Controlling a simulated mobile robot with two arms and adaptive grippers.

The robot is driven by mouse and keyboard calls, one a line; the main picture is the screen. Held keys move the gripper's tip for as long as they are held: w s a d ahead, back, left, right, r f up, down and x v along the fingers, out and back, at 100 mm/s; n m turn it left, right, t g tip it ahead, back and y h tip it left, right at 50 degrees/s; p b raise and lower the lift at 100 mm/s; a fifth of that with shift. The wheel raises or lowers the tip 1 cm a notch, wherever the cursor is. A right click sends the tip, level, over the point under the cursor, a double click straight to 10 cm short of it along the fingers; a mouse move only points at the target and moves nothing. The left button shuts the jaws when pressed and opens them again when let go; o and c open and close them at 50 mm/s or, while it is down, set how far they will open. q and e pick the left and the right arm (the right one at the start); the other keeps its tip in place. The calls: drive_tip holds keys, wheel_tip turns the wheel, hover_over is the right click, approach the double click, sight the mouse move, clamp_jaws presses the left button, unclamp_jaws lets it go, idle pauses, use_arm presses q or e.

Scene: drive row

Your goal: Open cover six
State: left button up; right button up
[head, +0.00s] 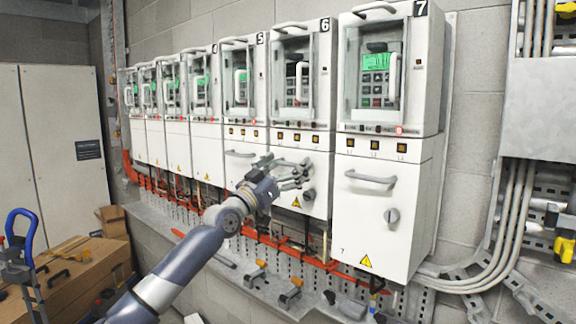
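Unit six, marked 6 at its top, has a glazed upper door (292,82) with a white upright handle (300,80). Below is its white lower cover (318,160), which looks shut, with a round knob (309,195) and a warning triangle. My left gripper (298,174) is in front of this lower cover, left of and above the knob. Its fingers are where the cover's bar handle sits, and they mostly hide that handle. I cannot tell whether they are closed on it or only near it. My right gripper is not in view.
Unit seven (380,215), with bar handle and knob, stands to the right; unit five (243,160) stands to the left. Orange pipes (262,240) and a ledge with tools run below. A wooden box (75,285) and a blue-handled tool (22,228) are at lower left.

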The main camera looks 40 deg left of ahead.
sight(297, 209)
use_arm(q)
wheel_tip(297, 209, down, 15)
drive_tip(key=b, duration=1.3)
drive_tip(key=shift+b, duration=0.3)
drive_tip(key=shift+f+b, duration=0.35)
drive_tip(key=shift+f, duration=0.2)
drive_tip(key=o, duration=1.2)
drive_tip(key=shift+v, duration=5.95)
drive_tip(key=shift+r, duration=0.1)
